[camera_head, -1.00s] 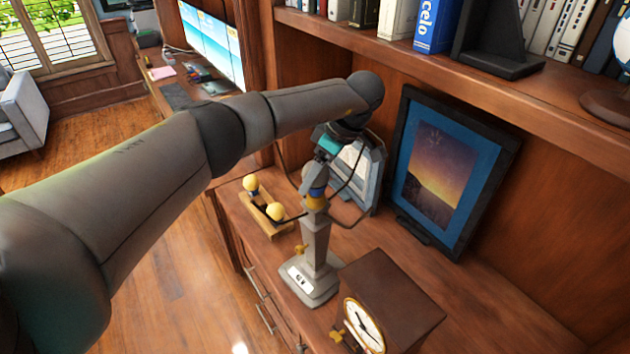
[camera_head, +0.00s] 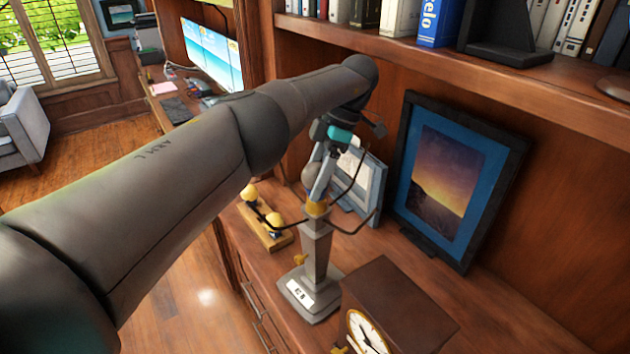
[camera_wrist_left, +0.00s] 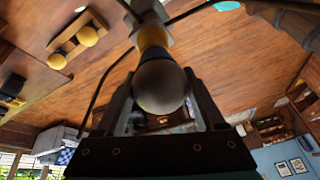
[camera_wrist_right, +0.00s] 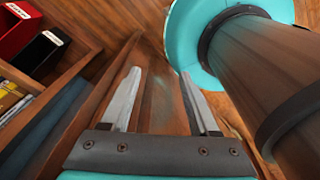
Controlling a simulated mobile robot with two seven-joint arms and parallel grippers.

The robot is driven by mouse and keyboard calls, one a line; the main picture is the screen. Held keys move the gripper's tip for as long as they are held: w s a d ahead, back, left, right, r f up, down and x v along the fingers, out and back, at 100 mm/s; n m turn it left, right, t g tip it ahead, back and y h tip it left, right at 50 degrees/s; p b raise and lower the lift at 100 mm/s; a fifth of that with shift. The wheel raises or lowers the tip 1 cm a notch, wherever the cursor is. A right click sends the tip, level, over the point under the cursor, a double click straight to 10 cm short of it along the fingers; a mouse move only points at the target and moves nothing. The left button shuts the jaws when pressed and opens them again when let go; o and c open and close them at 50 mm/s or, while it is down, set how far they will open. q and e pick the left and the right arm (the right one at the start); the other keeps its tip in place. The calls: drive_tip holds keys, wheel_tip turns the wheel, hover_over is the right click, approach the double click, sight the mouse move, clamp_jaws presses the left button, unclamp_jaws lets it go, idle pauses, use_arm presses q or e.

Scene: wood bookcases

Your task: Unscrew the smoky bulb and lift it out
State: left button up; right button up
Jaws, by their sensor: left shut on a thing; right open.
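The smoky bulb (camera_head: 310,174) is a dark grey globe at the top of the grey lamp post (camera_head: 316,255), above a yellow collar (camera_head: 316,208). My left gripper (camera_head: 320,186) reaches down from above and is shut on the bulb. In the left wrist view the bulb (camera_wrist_left: 160,88) lies between the two fingers, with the yellow collar (camera_wrist_left: 153,38) just beyond it. The fingers partly hide the bulb in the head view. I cannot tell how far it is threaded. My right gripper (camera_wrist_right: 160,95) is open and empty, away from the lamp.
Thin dark curved arms (camera_head: 358,180) surround the lamp's top. A wooden holder (camera_head: 262,232) with two yellowish bulbs stands to the left. A clock box (camera_head: 400,300) stands close in front, and framed pictures (camera_head: 450,185) stand behind. A bookshelf (camera_head: 540,85) overhangs the back.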

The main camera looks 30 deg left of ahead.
idle(0.7)
use_arm(q)
drive_tip(key=o, duration=1)
drive_tip(key=shift+c, duration=0.2)
drive_tip(key=shift+r, duration=0.1)
